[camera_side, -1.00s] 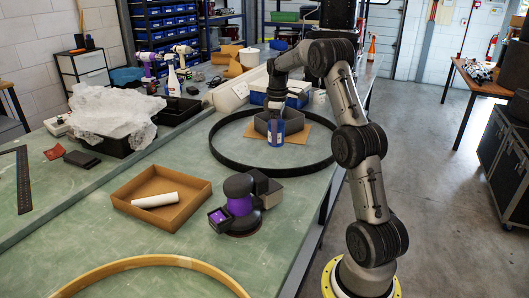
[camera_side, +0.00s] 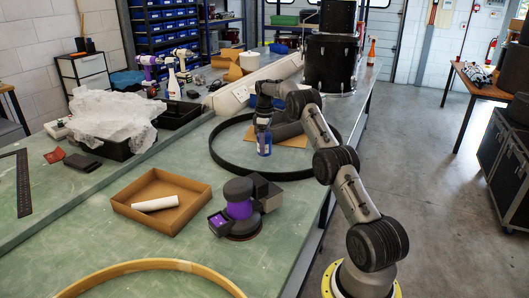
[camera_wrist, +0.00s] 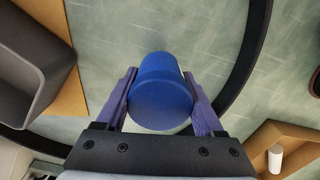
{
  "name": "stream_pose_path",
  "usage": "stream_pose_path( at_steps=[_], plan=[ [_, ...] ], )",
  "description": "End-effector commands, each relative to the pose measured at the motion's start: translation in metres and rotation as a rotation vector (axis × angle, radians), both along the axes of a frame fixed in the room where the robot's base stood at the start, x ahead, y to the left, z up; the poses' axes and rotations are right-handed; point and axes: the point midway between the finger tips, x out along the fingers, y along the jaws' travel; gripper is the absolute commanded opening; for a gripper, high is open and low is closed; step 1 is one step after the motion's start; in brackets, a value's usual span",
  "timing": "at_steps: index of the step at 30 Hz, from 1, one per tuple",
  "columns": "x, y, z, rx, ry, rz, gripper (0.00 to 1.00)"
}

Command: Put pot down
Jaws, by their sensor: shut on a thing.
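The blue pot (camera_wrist: 161,92) is a small cylinder between the two fingers of my gripper (camera_wrist: 161,100) in the wrist view. My gripper is shut on it. In the side view the pot (camera_side: 264,146) hangs below my gripper (camera_side: 263,128), inside the outline of the black hoop (camera_side: 222,158). I cannot tell whether its bottom touches the bench.
A grey tray (camera_wrist: 28,65) stands on a cardboard sheet (camera_wrist: 70,100) left of the pot in the wrist view. A cardboard box (camera_side: 128,205) with a white roll (camera_side: 156,203) and a purple-black sander (camera_side: 238,208) lie nearer the camera. Green bench (camera_side: 90,225) shows between them.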

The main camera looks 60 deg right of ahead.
Motion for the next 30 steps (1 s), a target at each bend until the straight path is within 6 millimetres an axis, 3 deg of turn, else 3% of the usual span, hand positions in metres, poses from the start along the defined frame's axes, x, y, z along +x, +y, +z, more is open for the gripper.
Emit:
stream_pose_path(
  at_steps=[7,18,19,24,30],
  plan=[
    [0.000,0.000,-0.030,0.001,0.000,0.000,0.09],
    [0.001,-0.001,-0.034,-0.001,-0.001,0.000,0.09],
    [0.001,-0.001,-0.035,0.000,0.000,0.000,0.71],
    [0.001,-0.001,-0.034,0.000,0.000,0.000,1.00],
    [0.000,0.000,-0.034,0.000,0.000,0.000,1.00]
  ],
)
